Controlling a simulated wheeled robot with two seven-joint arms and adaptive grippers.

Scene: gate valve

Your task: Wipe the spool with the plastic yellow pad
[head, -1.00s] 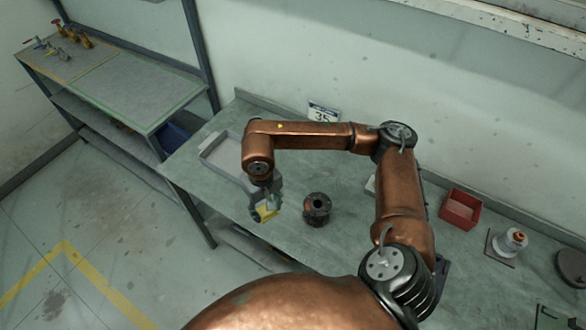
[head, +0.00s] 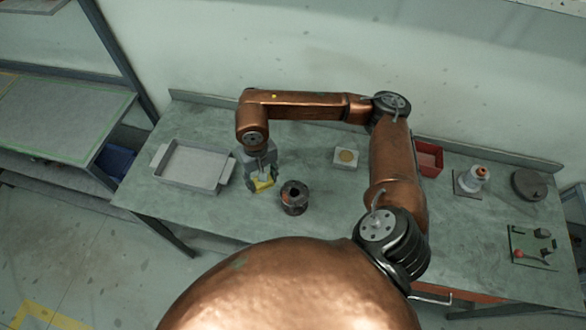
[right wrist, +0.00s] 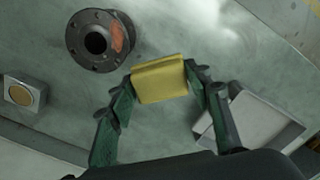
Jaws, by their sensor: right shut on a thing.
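The spool (head: 294,198) is a dark flanged pipe piece standing upright on the bench, with an orange-brown patch on its flange. It also shows in the right wrist view (right wrist: 98,40) at the upper left. My right gripper (head: 262,181) is shut on the yellow pad (head: 264,184), just left of the spool and apart from it. In the right wrist view the yellow pad (right wrist: 160,80) sits between the two green fingers. Whether the pad touches the bench is unclear. My left gripper is out of view.
A grey tray (head: 172,180) lies left of the gripper. A small block with a tan disc (head: 346,157) is behind the spool. The bench front (head: 345,215) is clear.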

